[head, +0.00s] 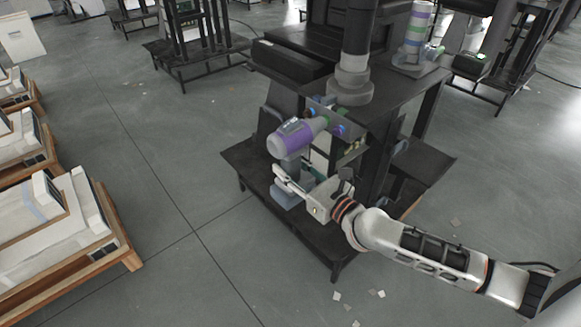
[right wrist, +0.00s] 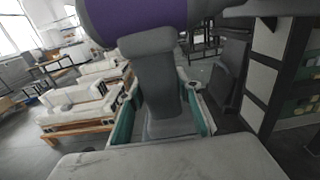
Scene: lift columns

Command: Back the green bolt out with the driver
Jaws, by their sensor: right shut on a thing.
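The driver (head: 293,138) has a purple and grey body, a grey handle and a grey foot. Its nose points right, toward the upright panel on the lift column stand. In the right wrist view the driver's purple body (right wrist: 140,18) crosses the top and its handle (right wrist: 155,85) runs down between the fingers. My right gripper (head: 289,180) is shut on the handle. A small green bolt head (head: 308,113) shows beside the driver's nose. I cannot tell whether the driver's tip touches a bolt. My left gripper is out of view.
A blue bolt (head: 340,130) sticks out right of the driver's nose. The dark stand (head: 250,165) has a wide lower shelf and a vertical column (head: 355,70) above. Wooden pallets with white units (head: 75,215) stand at left. The floor between is clear.

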